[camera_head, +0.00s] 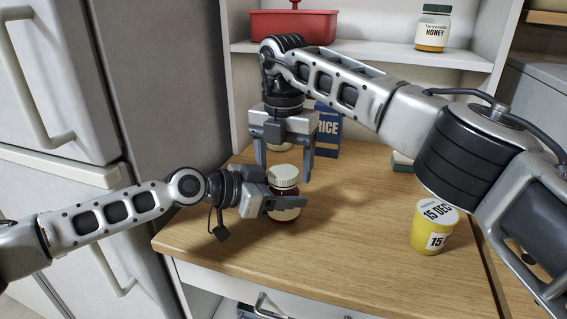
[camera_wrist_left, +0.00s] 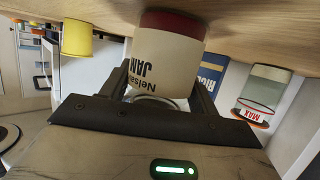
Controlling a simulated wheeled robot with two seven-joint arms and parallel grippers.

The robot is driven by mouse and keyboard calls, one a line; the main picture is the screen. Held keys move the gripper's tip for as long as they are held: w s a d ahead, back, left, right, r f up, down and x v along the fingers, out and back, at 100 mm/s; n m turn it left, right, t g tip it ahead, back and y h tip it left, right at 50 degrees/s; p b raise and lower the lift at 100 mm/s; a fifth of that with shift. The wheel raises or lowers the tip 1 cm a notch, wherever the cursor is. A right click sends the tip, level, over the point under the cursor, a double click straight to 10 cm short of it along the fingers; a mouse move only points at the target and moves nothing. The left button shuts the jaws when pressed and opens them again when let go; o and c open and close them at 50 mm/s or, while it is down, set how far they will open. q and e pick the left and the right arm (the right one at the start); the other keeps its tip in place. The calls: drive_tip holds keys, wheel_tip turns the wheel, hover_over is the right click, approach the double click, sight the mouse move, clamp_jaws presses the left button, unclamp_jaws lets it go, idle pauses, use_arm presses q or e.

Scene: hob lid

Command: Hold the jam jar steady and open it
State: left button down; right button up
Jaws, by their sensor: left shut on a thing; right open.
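The jam jar (camera_head: 285,211) stands upright on the wooden worktop, dark red with a cream lid (camera_head: 284,173). In the left wrist view it appears upside down, its label (camera_wrist_left: 168,62) reading JAM. My left gripper (camera_head: 282,201) is shut on the jar's body from the left; its near finger crosses the front and hides part of the label. My right gripper (camera_head: 284,168) is open, pointing down from above, its fingers on either side of the lid in the head view. I cannot tell whether they touch the lid.
A yellow tub (camera_head: 427,233) stands to the right on the worktop (camera_head: 345,235). A blue RICE box (camera_head: 327,135) is behind my right gripper. A red pot (camera_head: 292,27) and a honey jar (camera_head: 432,30) sit on the shelf above. A fridge (camera_head: 165,90) is at left.

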wheel_tip(320, 180, up, 4)
drive_tip(key=shift+r, duration=0.2)
drive_tip(key=shift+c, duration=0.3)
drive_tip(key=shift+r+n, duration=0.6)
drive_tip(key=shift+r, duration=1)
drive_tip(key=shift+f, duration=3.9)
drive_tip(key=c, duration=1)
drive_tip(key=o, duration=1.1)
drive_tip(key=shift+c, duration=0.2)
